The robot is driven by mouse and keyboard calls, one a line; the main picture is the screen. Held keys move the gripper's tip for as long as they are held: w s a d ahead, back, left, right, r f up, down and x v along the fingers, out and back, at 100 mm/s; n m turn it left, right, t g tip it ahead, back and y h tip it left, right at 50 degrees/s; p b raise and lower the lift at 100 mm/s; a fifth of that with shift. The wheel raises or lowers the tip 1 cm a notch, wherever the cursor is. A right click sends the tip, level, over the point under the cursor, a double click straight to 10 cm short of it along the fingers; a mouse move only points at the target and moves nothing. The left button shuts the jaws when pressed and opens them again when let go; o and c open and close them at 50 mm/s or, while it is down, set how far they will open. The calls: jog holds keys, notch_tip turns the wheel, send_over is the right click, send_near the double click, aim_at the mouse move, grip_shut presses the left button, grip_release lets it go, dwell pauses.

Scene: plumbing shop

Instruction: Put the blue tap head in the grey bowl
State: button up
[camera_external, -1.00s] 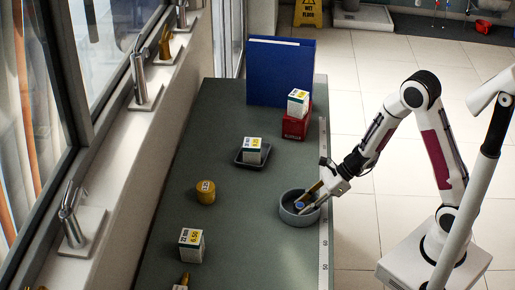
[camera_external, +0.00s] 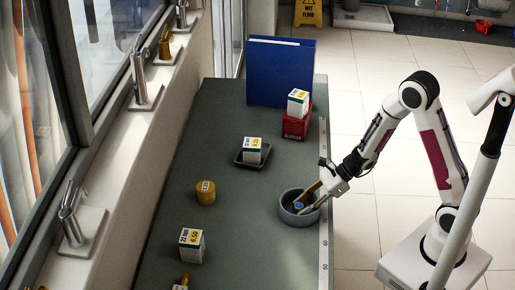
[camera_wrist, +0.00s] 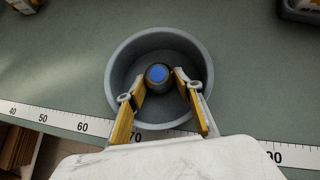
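The blue tap head (camera_wrist: 157,74), a dark round piece with a blue top, sits inside the grey bowl (camera_wrist: 203,58). In the external view the blue top (camera_external: 298,206) shows low within the bowl (camera_external: 300,221), which stands near the table's right edge. My gripper (camera_wrist: 160,79) reaches down into the bowl, with one yellow-padded finger on each side of the tap head. Small gaps show between the fingers and the tap head, so the gripper looks open. In the external view my gripper (camera_external: 307,199) slants in from the right over the bowl's rim.
A yellow round piece (camera_external: 205,192) and a white box (camera_external: 191,246) stand left of the bowl. A dark tray (camera_external: 239,159) holds another box. A red box (camera_external: 295,126) and a blue binder (camera_external: 281,72) stand at the back. A ruler strip (camera_external: 324,240) lines the right edge.

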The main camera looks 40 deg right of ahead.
jog(key=shift+s+d+f, duration=0.3)
jog(key=shift+s+f, duration=0.15)
jog(key=shift+f, duration=0.15)
jog(key=shift+r, duration=0.5)
jog(key=v, duration=1.2)
jog(key=shift+w+a+r, duration=0.2)
jog(key=shift+w+r, duration=0.05)
jog(key=shift+w, duration=0.05)
jog(key=s+d+r+n+g+h, duration=0.1)
jog(key=s+d+r+n+h, duration=0.1)
jog(key=s+r+n, duration=0.9)
jog(key=s+d+r+n+t+h, duration=0.2)
jog(key=s+d+n+h, duration=0.4)
jog(key=d+n, duration=0.5)
jog(key=shift+s+d+r+n, duration=0.15)
jog(key=shift+s+r+n, duration=0.05)
jog(key=shift+s+n, duration=0.6)
